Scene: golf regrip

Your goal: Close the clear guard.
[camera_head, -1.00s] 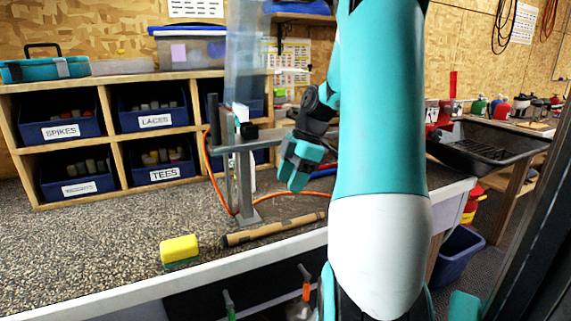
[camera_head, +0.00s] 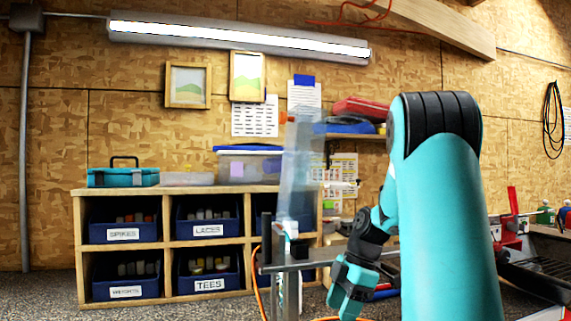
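The clear guard (camera_head: 297,170) is a tall, see-through panel. It stands upright, raised above a grey metal stand (camera_head: 310,264) on the bench. My gripper (camera_head: 346,296) is teal and dark grey. It hangs to the right of the stand, lower than the guard, and appears apart from the guard. Its fingers point down, and I cannot tell whether they are open or shut. The lower part of the stand is cut off by the bottom edge.
A wooden shelf (camera_head: 163,190) with several labelled blue bins stands behind on the left. An orange hose (camera_head: 257,295) runs by the stand. A black tray (camera_head: 540,275) is at the right. My arm covers much of the right side.

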